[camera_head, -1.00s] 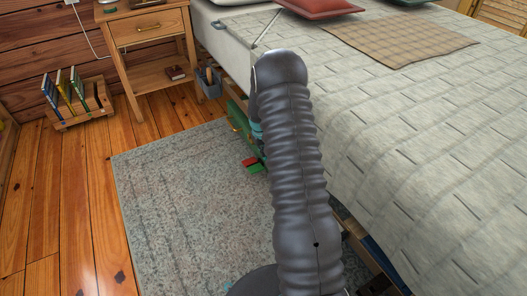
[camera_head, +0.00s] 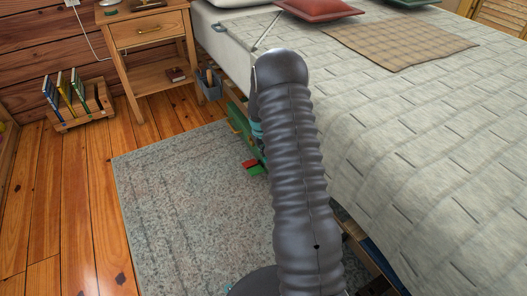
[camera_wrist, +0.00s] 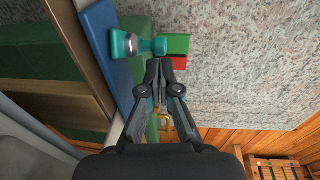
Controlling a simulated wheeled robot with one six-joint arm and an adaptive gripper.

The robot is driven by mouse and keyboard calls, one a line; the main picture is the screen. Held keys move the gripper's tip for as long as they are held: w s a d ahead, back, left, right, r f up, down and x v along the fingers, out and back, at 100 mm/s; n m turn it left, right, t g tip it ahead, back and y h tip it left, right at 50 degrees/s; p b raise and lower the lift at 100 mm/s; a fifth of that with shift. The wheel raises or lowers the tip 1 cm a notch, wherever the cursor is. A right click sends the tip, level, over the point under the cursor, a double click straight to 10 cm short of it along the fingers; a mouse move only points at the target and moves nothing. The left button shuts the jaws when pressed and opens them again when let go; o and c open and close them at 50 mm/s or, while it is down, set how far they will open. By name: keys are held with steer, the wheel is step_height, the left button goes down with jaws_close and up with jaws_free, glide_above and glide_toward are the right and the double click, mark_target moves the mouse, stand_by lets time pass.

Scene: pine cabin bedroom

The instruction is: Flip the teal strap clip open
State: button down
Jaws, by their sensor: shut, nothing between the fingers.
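The teal strap clip (camera_wrist: 142,45) shows in the wrist view just beyond my fingertips. It has a round knob-like end at the left and a narrow arm reaching right to a green block (camera_wrist: 178,44). A red block (camera_wrist: 180,63) sits just below the green one. My gripper (camera_wrist: 158,64) is shut and empty, its tips just below the clip's narrow arm. I cannot tell whether they touch it. In the head view my arm hides the clip, but the green block (camera_head: 249,162) and red block (camera_head: 254,169) show beside the arm.
A wooden bed rail (camera_wrist: 72,45) and a blue panel (camera_wrist: 101,50) run along the left in the wrist view. A grey rug (camera_head: 185,200) lies open beside the bed (camera_head: 400,130). A nightstand (camera_head: 145,30) and a book rack (camera_head: 78,108) stand farther back.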

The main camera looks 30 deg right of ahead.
step_height(320, 180, up, 12)
steer(key=s+a, duration=0.1)
steer(key=shift+a, duration=0.2)
stand_by(0.3)
steer(key=shift+s+f, duration=0.1)
stand_by(0.4)
